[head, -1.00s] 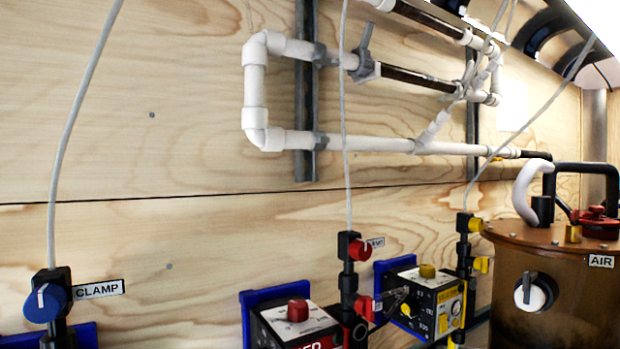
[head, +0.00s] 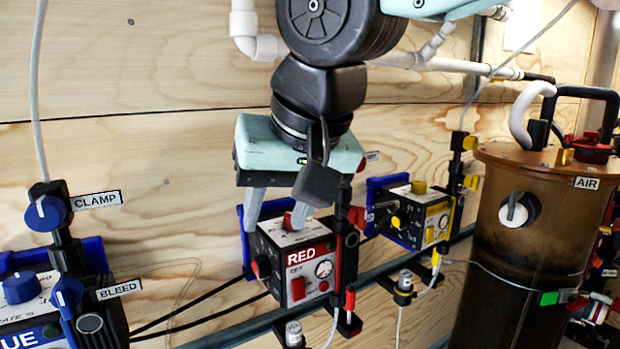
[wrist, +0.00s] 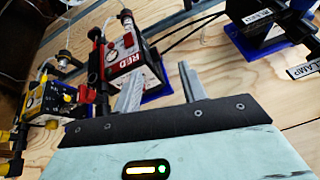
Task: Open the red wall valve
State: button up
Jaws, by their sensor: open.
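The red box (head: 296,262), labelled RED, is mounted on the plywood wall with a gauge and red knobs. A red valve handle (head: 357,217) sits on the black pipe just right of the box, partly hidden by my arm. My gripper (head: 276,226) is open and empty, pointing down, with its fingers at the top of the red box. The right finger partly covers the box's red top knob (head: 289,220). In the wrist view, the red box (wrist: 133,58) shows beyond the two spread fingers (wrist: 161,68). I cannot tell whether a finger touches anything.
A yellow box (head: 412,217) stands to the right, and a blue box (head: 30,308) with CLAMP and BLEED knobs to the left. A brown tank (head: 530,230) labelled AIR is at far right. Black hoses and a rail (head: 235,327) run below the red box.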

jog(key=s+d+f+n+g+h, duration=0.1)
jog(key=s+d+f+g, duration=0.1)
jog(key=s+d+f, duration=0.4)
jog(key=s+d+f+n+g+h, duration=0.2)
jog(key=s+d+f, duration=0.5)
jog(key=d+f, duration=0.4)
notch_tip(320, 180, down, 3)
jog(key=shift+s+d, duration=0.2)
jog(key=shift+d, duration=0.2)
jog(key=shift+r, duration=0.15)
